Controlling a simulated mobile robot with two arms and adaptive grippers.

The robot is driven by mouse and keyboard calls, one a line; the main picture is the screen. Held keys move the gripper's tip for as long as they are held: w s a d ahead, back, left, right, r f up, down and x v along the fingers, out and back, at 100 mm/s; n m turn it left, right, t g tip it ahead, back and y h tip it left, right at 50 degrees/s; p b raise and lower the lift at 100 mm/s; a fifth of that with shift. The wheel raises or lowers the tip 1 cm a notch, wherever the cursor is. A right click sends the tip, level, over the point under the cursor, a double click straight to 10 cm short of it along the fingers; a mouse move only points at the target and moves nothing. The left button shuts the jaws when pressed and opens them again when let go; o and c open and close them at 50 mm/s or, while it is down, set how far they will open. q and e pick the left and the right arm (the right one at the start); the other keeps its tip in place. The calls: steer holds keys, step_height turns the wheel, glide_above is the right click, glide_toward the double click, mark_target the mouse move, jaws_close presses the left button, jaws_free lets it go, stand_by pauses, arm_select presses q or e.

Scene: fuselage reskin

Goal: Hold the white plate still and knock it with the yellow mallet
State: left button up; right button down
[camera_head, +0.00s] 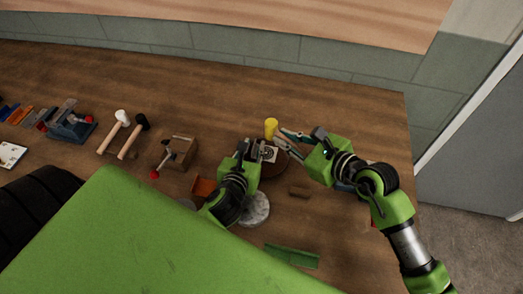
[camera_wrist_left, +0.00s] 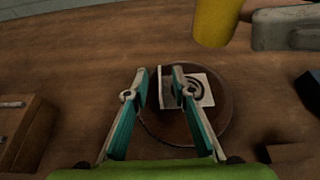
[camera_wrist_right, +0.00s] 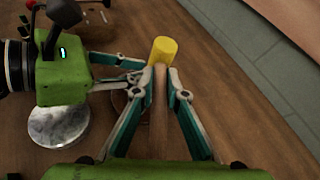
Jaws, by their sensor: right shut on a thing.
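The white plate (camera_head: 268,154) is a small square with a dark ring mark, on a round brown base (camera_wrist_left: 155,128). In the left wrist view the plate (camera_wrist_left: 206,92) shows partly behind one finger. My left gripper (camera_wrist_left: 160,85) is over the plate's left part, its fingers apart with a visible gap; contact with the plate is unclear. My right gripper (camera_wrist_right: 164,85) is shut on the wooden handle of the yellow mallet (camera_wrist_right: 163,50). The mallet's yellow head (camera_head: 271,126) is just beyond the plate in the head view and appears above it in the left wrist view (camera_wrist_left: 214,20).
A round grey-white disc (camera_head: 255,208) lies in front of the base. A wooden block with a red-knobbed lever (camera_head: 178,152) and two more mallets (camera_head: 134,136) stand to the left. A green strip (camera_head: 291,256) lies near the front. The bench's back strip is clear.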

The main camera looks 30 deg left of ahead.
arm_select(q)
steer(key=v, duration=1.2)
steer(key=shift+s+d+f, duration=0.1)
